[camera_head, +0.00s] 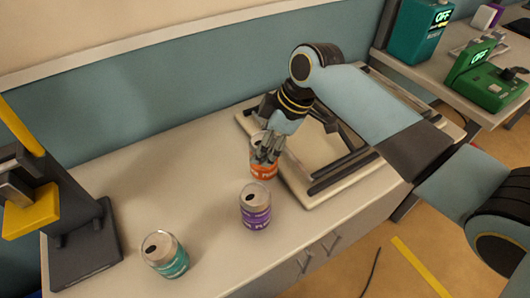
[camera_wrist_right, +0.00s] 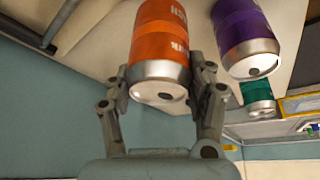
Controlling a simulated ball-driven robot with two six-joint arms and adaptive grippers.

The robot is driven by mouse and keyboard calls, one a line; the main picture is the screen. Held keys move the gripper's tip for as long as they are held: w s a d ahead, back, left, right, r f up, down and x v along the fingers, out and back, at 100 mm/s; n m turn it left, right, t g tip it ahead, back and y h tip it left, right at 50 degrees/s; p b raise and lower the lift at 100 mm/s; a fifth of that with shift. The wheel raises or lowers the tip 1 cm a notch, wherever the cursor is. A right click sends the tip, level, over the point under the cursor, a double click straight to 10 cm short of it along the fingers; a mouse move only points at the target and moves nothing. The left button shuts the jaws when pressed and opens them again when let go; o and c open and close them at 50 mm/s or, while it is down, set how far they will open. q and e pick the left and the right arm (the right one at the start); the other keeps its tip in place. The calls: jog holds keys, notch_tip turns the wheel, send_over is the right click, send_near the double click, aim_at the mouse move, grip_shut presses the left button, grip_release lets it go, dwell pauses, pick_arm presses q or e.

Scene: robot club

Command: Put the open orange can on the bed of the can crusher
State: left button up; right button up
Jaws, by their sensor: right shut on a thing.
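The orange can (camera_head: 263,171) is in my right gripper (camera_head: 268,152), near the front left corner of a pale tray-like frame. In the right wrist view the orange can (camera_wrist_right: 160,50) sits between both fingers (camera_wrist_right: 162,85), and a dark opening shows in its silver end. I cannot tell whether it touches the counter. The can crusher (camera_head: 60,220), with a dark base and yellow parts, stands at the far left of the head view. Its bed is partly hidden by the yellow part (camera_head: 32,210). My left gripper is out of view.
A purple can (camera_head: 255,212) and a teal can (camera_head: 165,257) stand on the counter (camera_head: 170,185) between the orange can and the crusher. The pale frame (camera_head: 310,190) with dark bars lies under my right arm. Green devices (camera_head: 490,85) stand on another table at the right.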

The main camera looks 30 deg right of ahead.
aim_at(260, 173)
notch_tip(260, 173, down, 4)
jog(key=shift+r, duration=0.2)
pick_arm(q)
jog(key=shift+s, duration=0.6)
pick_arm(e)
jog(key=shift+f, duration=0.15)
jog(key=o, duration=0.8)
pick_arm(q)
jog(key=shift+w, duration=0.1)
